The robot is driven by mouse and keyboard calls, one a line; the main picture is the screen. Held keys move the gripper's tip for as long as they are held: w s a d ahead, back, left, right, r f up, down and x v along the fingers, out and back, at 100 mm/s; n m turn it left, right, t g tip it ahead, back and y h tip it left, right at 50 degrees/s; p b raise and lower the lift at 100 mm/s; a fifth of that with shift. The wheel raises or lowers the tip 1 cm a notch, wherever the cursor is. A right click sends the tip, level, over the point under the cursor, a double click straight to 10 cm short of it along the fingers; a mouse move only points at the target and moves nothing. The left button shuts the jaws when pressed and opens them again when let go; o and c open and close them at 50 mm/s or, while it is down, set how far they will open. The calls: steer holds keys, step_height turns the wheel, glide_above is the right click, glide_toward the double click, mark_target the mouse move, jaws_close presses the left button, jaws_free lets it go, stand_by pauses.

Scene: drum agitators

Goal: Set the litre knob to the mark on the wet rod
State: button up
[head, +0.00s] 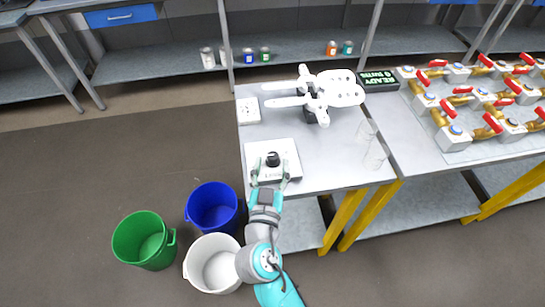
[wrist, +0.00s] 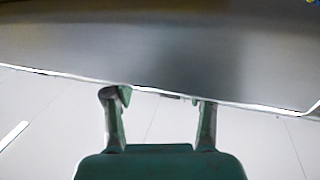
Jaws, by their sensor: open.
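A black knob (head: 272,159) stands on a white square panel (head: 289,150) at the near left of the metal table. Small markings show around the knob but are too small to read. My gripper (head: 270,175) is open at the panel's near edge, its fingers apart and pointing toward the knob, with nothing between them. In the wrist view my open gripper (wrist: 160,98) faces a grey surface with a bright edge; the knob does not show there. I cannot make out a wet rod for certain; faint clear vessels (head: 372,150) stand at the table's right.
A white device with long arms (head: 315,92) stands at the table's back. A white card (head: 248,110) lies left of it. A dark display (head: 378,80) sits behind right. Red-handled valves (head: 460,105) fill the right table. Blue (head: 212,207), green (head: 145,240) and white (head: 212,263) buckets stand on the floor.

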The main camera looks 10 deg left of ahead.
steer(key=s, duration=0.8)
steer(key=shift+s, duration=0.35)
steer(key=shift+w, duration=0.1)
